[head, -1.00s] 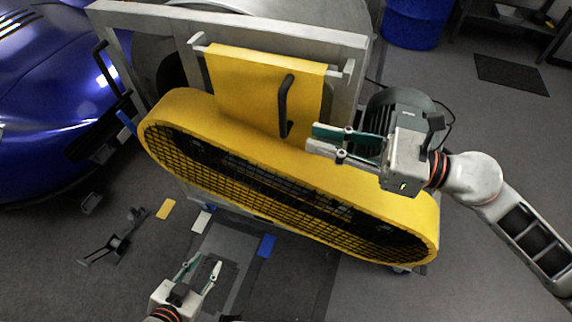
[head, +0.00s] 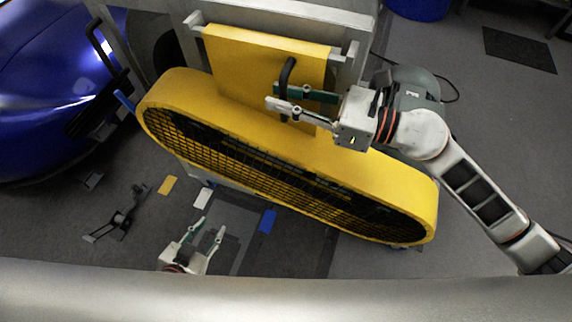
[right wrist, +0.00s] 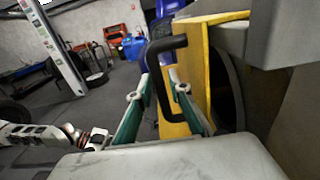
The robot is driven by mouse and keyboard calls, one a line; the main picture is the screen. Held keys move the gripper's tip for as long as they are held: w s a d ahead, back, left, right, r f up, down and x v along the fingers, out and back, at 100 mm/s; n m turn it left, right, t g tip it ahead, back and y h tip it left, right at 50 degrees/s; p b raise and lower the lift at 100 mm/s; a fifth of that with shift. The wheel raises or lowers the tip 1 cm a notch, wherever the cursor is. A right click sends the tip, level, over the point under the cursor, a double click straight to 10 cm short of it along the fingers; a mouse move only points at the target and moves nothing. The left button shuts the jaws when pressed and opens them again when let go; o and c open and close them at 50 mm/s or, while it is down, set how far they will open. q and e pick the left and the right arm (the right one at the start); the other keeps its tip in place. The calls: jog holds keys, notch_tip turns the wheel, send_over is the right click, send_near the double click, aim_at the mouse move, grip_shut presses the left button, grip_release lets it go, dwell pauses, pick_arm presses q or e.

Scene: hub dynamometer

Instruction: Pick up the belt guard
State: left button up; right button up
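The belt guard (head: 350,178) is a long yellow housing with rounded ends and a black mesh front. Its upright yellow plate (head: 235,65) hangs at the grey frame. A black bent handle (head: 287,72) stands out from that plate. My right gripper (head: 275,97) is open at the handle's lower part. In the right wrist view the handle (right wrist: 160,75) stands between the two green-padded fingers (right wrist: 157,100), with gaps visible. My left gripper (head: 207,230) is open and empty, low in front of the guard, apart from it.
A grey metal frame (head: 300,12) stands behind the guard. A blue car (head: 45,90) is at the left. Yellow, white and blue floor pieces (head: 267,221) and a black stand (head: 120,215) lie in front. Floor at the right is mostly clear.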

grip_shut()
jog(key=shift+r, duration=0.1)
pick_arm(q)
jog(key=shift+r, duration=0.1)
pick_arm(e)
jog(key=shift+r, duration=0.1)
